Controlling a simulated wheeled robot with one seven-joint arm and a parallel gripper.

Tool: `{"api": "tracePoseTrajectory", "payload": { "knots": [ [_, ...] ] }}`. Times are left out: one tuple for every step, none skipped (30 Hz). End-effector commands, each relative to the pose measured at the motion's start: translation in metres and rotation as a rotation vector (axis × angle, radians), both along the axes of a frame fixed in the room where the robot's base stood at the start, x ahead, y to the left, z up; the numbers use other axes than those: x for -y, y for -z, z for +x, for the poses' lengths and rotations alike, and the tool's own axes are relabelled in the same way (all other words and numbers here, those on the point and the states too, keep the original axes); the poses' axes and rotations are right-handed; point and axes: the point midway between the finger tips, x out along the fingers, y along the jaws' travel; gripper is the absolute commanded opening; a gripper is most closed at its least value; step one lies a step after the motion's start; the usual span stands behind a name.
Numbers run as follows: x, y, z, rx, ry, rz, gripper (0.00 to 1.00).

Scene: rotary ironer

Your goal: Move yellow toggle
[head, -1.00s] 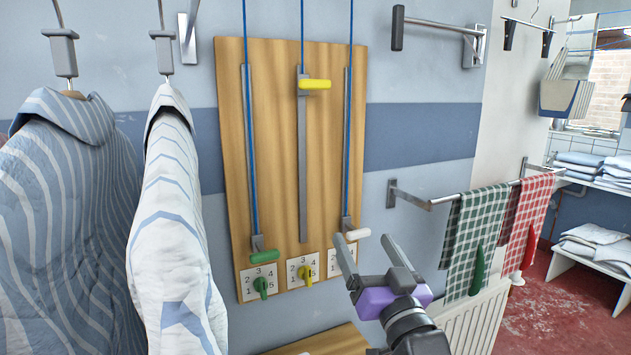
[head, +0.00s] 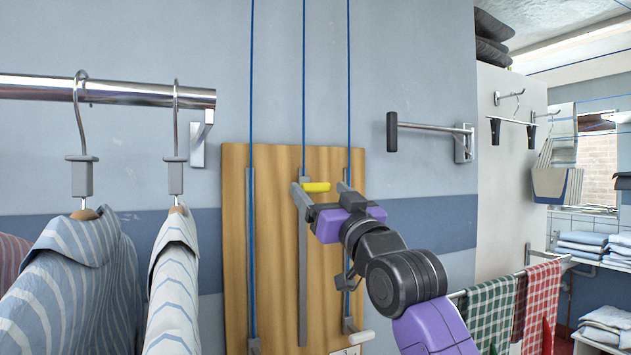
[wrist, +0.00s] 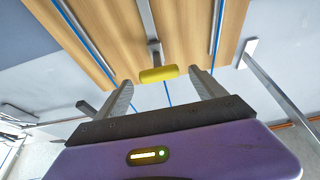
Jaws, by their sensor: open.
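The yellow toggle (head: 316,187) is a short rounded bar on a grey slider near the top of a vertical slot in the wooden board (head: 270,240). In the wrist view the yellow toggle (wrist: 158,74) lies level, with a blue cord beside it. My gripper (head: 319,190) is open at the toggle's height, one finger on each side of it in the picture. In the wrist view my gripper (wrist: 161,84) shows a gap on both sides of the toggle. I cannot tell whether the toggle is fully between the fingers in depth.
A horizontal bar with a dark end (head: 425,129) sticks out from the wall at right. Striped shirts (head: 75,275) hang from a rail (head: 110,92) at left. Checked towels (head: 490,312) hang at lower right.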

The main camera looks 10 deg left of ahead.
Motion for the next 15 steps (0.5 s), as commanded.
{"api": "tracePoseTrajectory", "payload": {
  "knots": [
    [-0.004,-0.005,0.006,-0.002,0.0,-0.001,0.8],
    [-0.006,-0.007,0.009,-0.001,0.0,-0.001,0.8],
    [-0.009,-0.008,0.013,-0.002,0.0,-0.001,0.8],
    [-0.01,-0.009,0.015,-0.002,0.0,-0.001,0.8],
    [-0.012,-0.01,0.017,-0.002,0.0,-0.001,0.8],
    [-0.014,-0.011,0.02,-0.001,0.0,-0.001,0.8],
    [-0.015,-0.012,0.021,-0.001,0.0,-0.001,0.8],
    [-0.016,-0.012,0.023,-0.002,0.0,-0.001,0.8],
    [-0.017,-0.013,0.025,-0.001,0.0,-0.001,0.8],
    [-0.017,-0.013,0.025,0.0,0.0,0.0,0.8],
    [-0.018,-0.013,0.026,0.0,0.0,0.0,0.8],
    [-0.018,-0.013,0.027,-0.001,0.001,0.0,0.8],
    [-0.018,-0.013,0.027,-0.001,0.001,0.0,0.8],
    [-0.018,-0.013,0.028,-0.001,0.001,0.0,0.8],
    [-0.018,-0.013,0.028,-0.001,0.001,0.0,0.8]
  ]
}}
